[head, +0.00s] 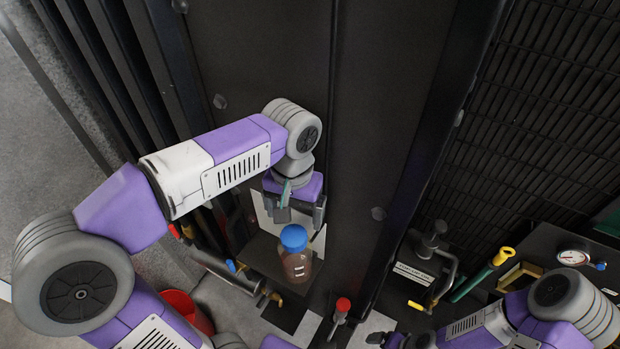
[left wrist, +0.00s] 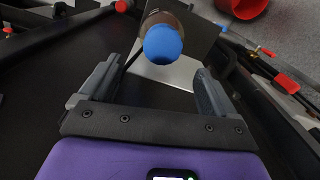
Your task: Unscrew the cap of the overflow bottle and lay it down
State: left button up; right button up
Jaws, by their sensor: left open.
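The overflow bottle (head: 297,267) stands upright on a small shelf, with brownish contents and a white label mark. Its blue cap (head: 293,238) is on top. My left gripper (head: 299,217) is open and empty, just behind and above the cap in the head view. In the left wrist view the blue cap (left wrist: 163,44) shows beyond and between the two open fingertips (left wrist: 160,72), apart from them. The brown bottle body (left wrist: 160,18) is partly hidden behind the cap. My right arm (head: 490,330) shows at the lower right; its jaws are too unclear to read.
The shelf (head: 262,255) is fixed to a dark panel. A red bucket (head: 190,308) stands on the floor at lower left. A red-topped valve (head: 342,306) is right of the bottle. A labelled filler (head: 415,273), a yellow-green handle (head: 485,272) and a gauge (head: 572,256) are farther right.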

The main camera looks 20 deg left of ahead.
aim_at(294, 234)
pick_arm(q)
jog(key=shift+a+r, duration=0.15)
jog(key=shift+r, duration=0.25)
jog(key=shift+s+f, duration=0.25)
notch_tip(294, 234, down, 7)
jog(key=shift+s+r, duration=0.1)
jog(key=shift+s, duration=0.05)
jog(key=shift+c, duration=0.3)
jog(key=c, duration=1.1)
jog(key=shift+o, duration=0.2)
jog(key=n, duration=0.4)
jog(key=shift+r+n, duration=0.2)
jog(key=shift+n, duration=0.2)
